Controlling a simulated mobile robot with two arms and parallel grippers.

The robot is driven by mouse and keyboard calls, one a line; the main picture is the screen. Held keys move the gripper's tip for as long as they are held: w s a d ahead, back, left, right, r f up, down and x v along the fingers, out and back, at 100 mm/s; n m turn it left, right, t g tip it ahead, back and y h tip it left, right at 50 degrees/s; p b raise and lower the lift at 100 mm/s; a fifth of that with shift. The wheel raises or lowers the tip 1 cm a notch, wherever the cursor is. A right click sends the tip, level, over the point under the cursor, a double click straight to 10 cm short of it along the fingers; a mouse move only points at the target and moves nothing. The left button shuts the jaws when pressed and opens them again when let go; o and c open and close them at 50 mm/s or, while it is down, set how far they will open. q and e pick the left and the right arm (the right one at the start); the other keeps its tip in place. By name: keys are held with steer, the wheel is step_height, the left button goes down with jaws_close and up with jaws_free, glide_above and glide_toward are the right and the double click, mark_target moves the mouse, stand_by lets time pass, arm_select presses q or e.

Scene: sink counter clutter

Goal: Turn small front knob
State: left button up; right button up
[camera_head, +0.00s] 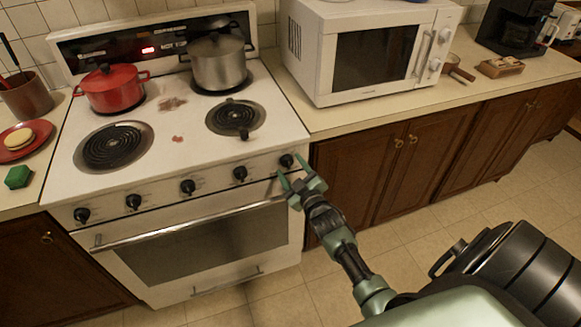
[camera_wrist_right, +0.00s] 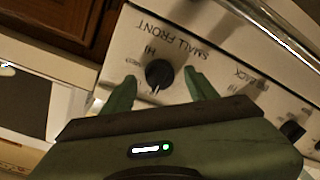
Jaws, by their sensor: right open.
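The small front knob (camera_head: 287,160) is the black round knob at the right end of the stove's front panel. In the right wrist view the same knob (camera_wrist_right: 159,73) shows beside the printed words SMALL FRONT and HI. My right gripper (camera_head: 292,168) is open in front of the panel's right end. In the wrist view its two green fingertips (camera_wrist_right: 160,78) stand on either side of the knob, with a gap on each side. I cannot tell how far the fingertips are from the panel. My left gripper is not in view.
Several other knobs (camera_head: 187,187) line the panel to the left. The oven door handle (camera_head: 190,226) runs just below. A red pot (camera_head: 111,88) and a steel pot (camera_head: 218,63) stand on the rear burners. A white microwave (camera_head: 314,70) sits on the right counter.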

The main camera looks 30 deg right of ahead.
steer(key=s+a, duration=0.1)
steer(key=s, duration=0.6)
steer(key=shift+a+r, duration=0.15)
steer(key=shift+r, duration=0.05)
